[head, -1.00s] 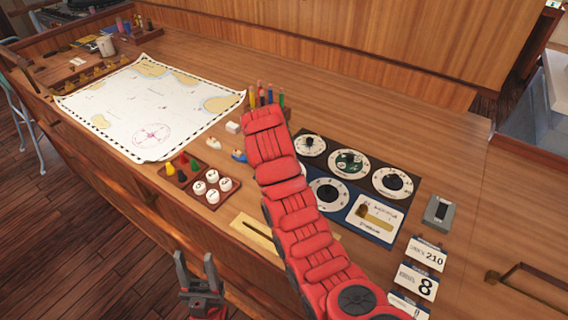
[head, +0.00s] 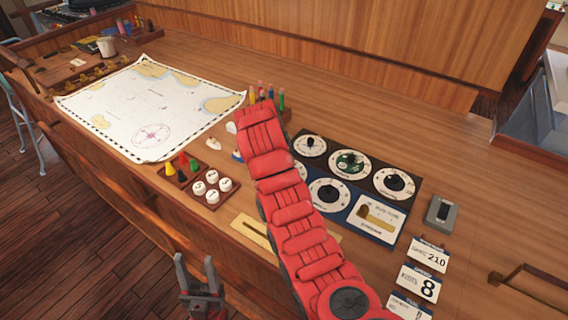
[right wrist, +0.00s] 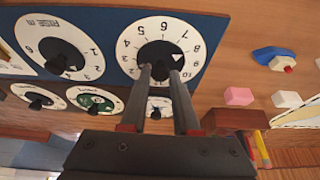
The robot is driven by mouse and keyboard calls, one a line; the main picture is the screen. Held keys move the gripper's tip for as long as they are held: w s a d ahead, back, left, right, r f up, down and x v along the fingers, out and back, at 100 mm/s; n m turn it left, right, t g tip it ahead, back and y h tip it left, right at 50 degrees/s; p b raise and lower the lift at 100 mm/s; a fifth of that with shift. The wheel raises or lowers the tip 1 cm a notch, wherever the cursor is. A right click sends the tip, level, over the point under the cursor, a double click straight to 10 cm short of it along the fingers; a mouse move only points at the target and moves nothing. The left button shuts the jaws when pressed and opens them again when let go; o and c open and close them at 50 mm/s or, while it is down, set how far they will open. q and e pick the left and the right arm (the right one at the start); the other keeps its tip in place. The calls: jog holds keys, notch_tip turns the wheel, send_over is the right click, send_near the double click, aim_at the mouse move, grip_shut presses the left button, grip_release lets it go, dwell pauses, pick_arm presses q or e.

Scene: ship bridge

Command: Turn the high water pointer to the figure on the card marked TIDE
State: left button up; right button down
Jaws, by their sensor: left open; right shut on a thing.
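A blue panel holds two white dials with dark knobs. In the right wrist view, my right gripper (right wrist: 162,72) is shut on the knob of the numbered dial (right wrist: 133,34), which has a white mark at the knob's lower right. The other dial (right wrist: 36,32) on that panel is beside it; in the head view it is right of my red arm (head: 328,195). The TIDE card cannot be made out; the lowest card (head: 403,304) is partly hidden. My left gripper (head: 200,278) is open and empty at the desk's front edge.
Cards reading 210 (head: 429,254) and 8 (head: 420,283) lie at the right, below a grey box (head: 440,210). Three dials sit on the dark panel behind. A chart (head: 150,105) and trays of small pieces (head: 182,170) lie at the left.

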jog(key=shift+m, duration=0.3)
dwell(0.4)
jog(key=c, duration=0.7)
grip_release()
jog(key=shift+o, duration=0.2)
jog(key=p+v, duration=1.7)
jog(key=p, duration=0.2)
jog(key=shift+a, duration=0.15)
jog(key=shift+r, duration=0.1)
